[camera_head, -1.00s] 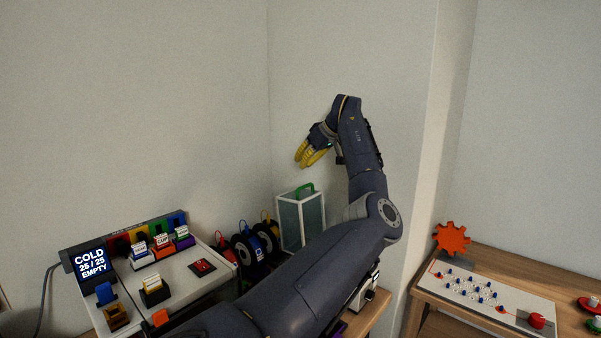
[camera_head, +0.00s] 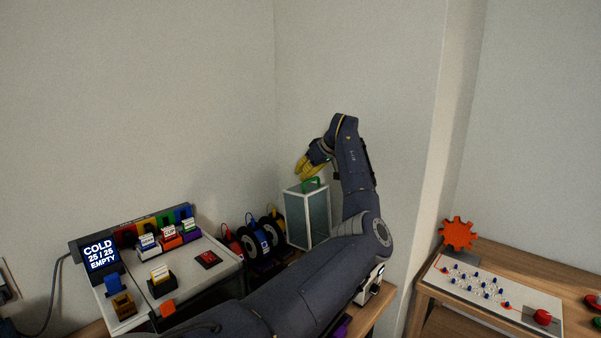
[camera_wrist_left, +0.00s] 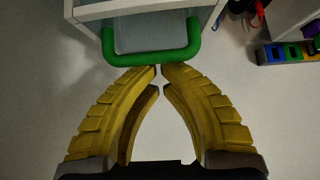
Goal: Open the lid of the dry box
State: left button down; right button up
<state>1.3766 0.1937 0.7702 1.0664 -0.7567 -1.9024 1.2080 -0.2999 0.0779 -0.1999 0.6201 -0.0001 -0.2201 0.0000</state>
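The dry box (camera_head: 294,210) is a clear-walled box with a white frame, standing upright at the back of the table; its lid looks closed. A green handle (camera_head: 311,184) sits on its top. My left gripper (camera_head: 301,174) is just above and beside the handle, with yellow fingers pointing down. In the left wrist view, the fingertips (camera_wrist_left: 160,70) are almost together, with nothing visible between them. The green handle (camera_wrist_left: 150,57) lies right in front of the tips; whether they touch it I cannot tell. My right gripper is not in view.
Filament spools (camera_head: 270,232) stand left of the box. Further left is a printer panel (camera_head: 210,285) with coloured cartridges and a display (camera_head: 99,254). A wall is close behind. At right, another table holds a white board (camera_head: 500,288) and an orange gear (camera_head: 458,234).

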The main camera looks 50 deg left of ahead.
aim_at(315, 190)
pick_arm(q)
jog(key=shift+d, duration=0.2)
jog(key=d, duration=0.2)
jog(key=d+y, duration=0.1)
jog(key=w+d+r+y, duration=0.1)
jog(key=d, duration=0.1)
jog(key=shift+d+r, duration=0.1)
jog(key=shift+d, duration=0.2)
jog(key=shift+s+a, duration=0.1)
jog(key=shift+a, duration=0.05)
jog(key=shift+a+r, duration=0.1)
jog(key=shift+a, duration=0.25)
jog(key=a, duration=0.2)
jog(key=a+r, duration=0.1)
jog(key=shift+s, duration=0.3)
jog(key=v, duration=1)
jog(key=shift+w+f, duration=0.1)
jog(key=shift+w, duration=0.05)
